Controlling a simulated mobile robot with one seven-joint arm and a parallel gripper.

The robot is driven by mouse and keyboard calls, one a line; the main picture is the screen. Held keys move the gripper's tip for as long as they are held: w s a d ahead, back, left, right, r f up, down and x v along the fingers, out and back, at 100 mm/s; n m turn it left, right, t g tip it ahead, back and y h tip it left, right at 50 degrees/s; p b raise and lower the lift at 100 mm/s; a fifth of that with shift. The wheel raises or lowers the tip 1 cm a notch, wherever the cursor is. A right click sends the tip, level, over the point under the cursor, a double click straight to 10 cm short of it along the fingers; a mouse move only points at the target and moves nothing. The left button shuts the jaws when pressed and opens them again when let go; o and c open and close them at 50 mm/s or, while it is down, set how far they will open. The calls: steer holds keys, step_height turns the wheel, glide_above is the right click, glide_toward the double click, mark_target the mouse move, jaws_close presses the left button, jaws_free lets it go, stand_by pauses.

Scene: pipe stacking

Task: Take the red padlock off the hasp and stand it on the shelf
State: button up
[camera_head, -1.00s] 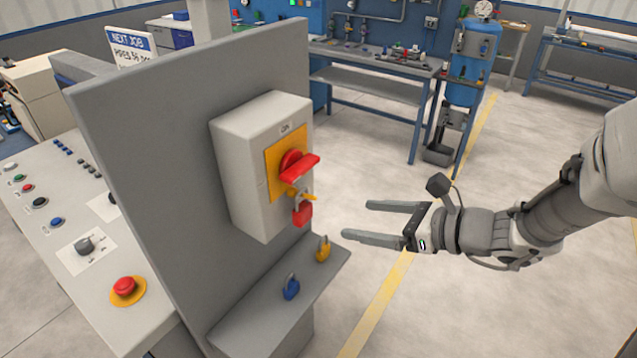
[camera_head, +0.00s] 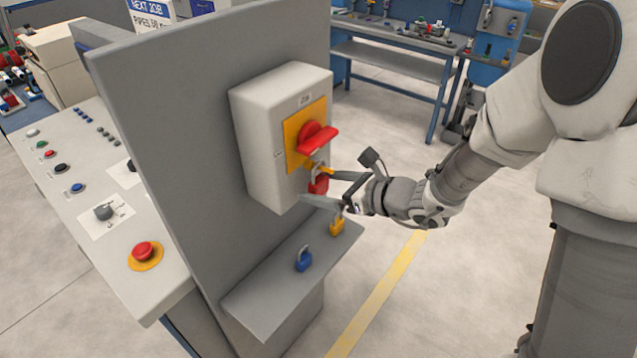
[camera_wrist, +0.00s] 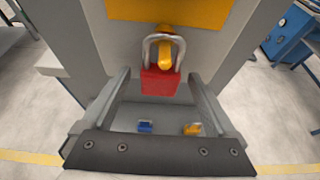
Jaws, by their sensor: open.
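The red padlock (camera_head: 319,184) hangs by its shackle from the yellow hasp (camera_head: 325,170) on the grey switch box, below the red handle. In the wrist view the padlock (camera_wrist: 160,83) hangs upright with its shackle around the yellow hasp (camera_wrist: 166,58). My gripper (camera_head: 322,188) is open, with one finger to each side of the padlock. In the wrist view the fingers (camera_wrist: 160,80) stand apart from the padlock, with gaps on both sides. The grey shelf (camera_head: 262,303) is below the box.
A blue padlock (camera_head: 303,260) and a yellow padlock (camera_head: 337,226) stand on the shelf. The switch box (camera_head: 262,140) is fixed to an upright grey panel (camera_head: 180,130). The shelf's near left part is bare. A control desk (camera_head: 90,225) stands left of the panel.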

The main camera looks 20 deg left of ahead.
steer(key=shift+w+a+f, duration=0.1)
steer(key=shift+a, duration=0.1)
jaws_close()
stand_by(0.4)
steer(key=shift+r, duration=0.9)
steer(key=s+d, duration=0.3)
steer(key=d, duration=0.5)
steer(key=s+d+b, duration=0.1)
steer(key=s+d, duration=0.3)
steer(key=d, duration=0.4)
steer(key=shift+d+f, duration=0.15)
steer(key=shift+d, duration=0.2)
steer(key=shift+f, duration=0.2)
steer(key=shift+d, duration=0.1)
steer(key=s+d, duration=0.2)
steer(key=d, duration=0.4)
steer(key=shift+s+d, duration=0.35)
steer(key=shift+s, duration=0.05)
